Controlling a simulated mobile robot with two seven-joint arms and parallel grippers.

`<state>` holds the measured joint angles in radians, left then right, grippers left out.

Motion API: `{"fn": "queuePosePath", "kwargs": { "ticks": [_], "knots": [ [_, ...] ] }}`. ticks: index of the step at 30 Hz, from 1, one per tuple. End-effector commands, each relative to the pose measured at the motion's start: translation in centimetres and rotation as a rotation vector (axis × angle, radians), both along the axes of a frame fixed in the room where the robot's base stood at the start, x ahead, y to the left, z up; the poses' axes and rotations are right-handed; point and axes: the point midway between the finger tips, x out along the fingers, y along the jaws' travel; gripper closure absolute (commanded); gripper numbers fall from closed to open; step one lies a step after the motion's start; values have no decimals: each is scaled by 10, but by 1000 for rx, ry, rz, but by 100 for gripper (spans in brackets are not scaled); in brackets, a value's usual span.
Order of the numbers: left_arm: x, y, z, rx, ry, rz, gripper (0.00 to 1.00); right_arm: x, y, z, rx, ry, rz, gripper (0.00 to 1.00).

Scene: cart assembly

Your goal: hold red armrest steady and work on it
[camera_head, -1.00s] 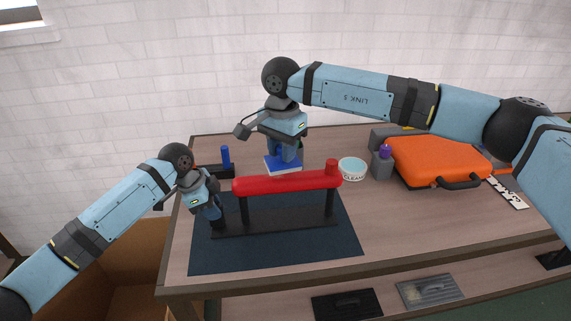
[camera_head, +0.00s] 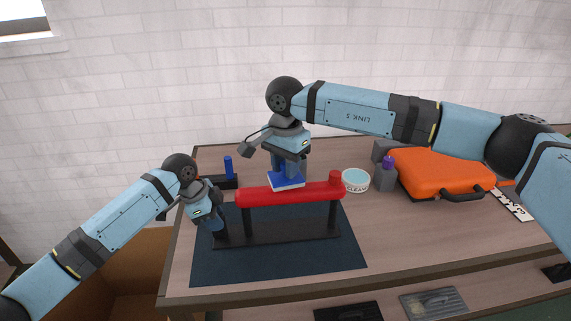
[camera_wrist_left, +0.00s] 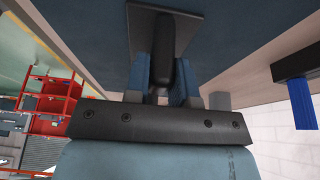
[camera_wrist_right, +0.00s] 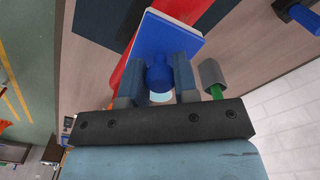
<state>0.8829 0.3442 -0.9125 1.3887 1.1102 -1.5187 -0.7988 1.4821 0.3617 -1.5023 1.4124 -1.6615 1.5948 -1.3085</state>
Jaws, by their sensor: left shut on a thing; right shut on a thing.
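The red armrest (camera_head: 311,192) lies level on two black posts over a black base plate (camera_head: 278,231), with a raised red knob at its right end. My left gripper (camera_head: 216,224) is shut on a dark upright grip (camera_wrist_left: 165,62) at the stand's left end. My right gripper (camera_head: 287,173) is shut on the blue knob (camera_wrist_right: 158,75) of a blue block with a pale lower layer (camera_head: 288,183). The block is at the armrest's top, left of its right end. In the right wrist view it overlaps the red armrest (camera_wrist_right: 126,85); firm contact cannot be told.
The stand is on a dark mat (camera_head: 210,262). To the right are a white tub (camera_head: 355,180), a grey holder with a purple-topped item (camera_head: 386,176) and an orange case (camera_head: 440,170). A blue-handled item (camera_head: 228,166) stands in a black holder behind my left gripper.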

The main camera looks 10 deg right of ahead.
Motion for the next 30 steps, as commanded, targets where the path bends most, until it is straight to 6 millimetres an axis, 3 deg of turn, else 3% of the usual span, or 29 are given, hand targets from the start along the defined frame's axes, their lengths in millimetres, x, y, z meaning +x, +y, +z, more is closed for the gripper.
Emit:
{"fn": "queuePosePath", "kwargs": {
  "ticks": [30],
  "knots": [
    [0,0,1,-1,-1,-1,100,0,-4,-16,0,0,-1,91]
  ]
}}
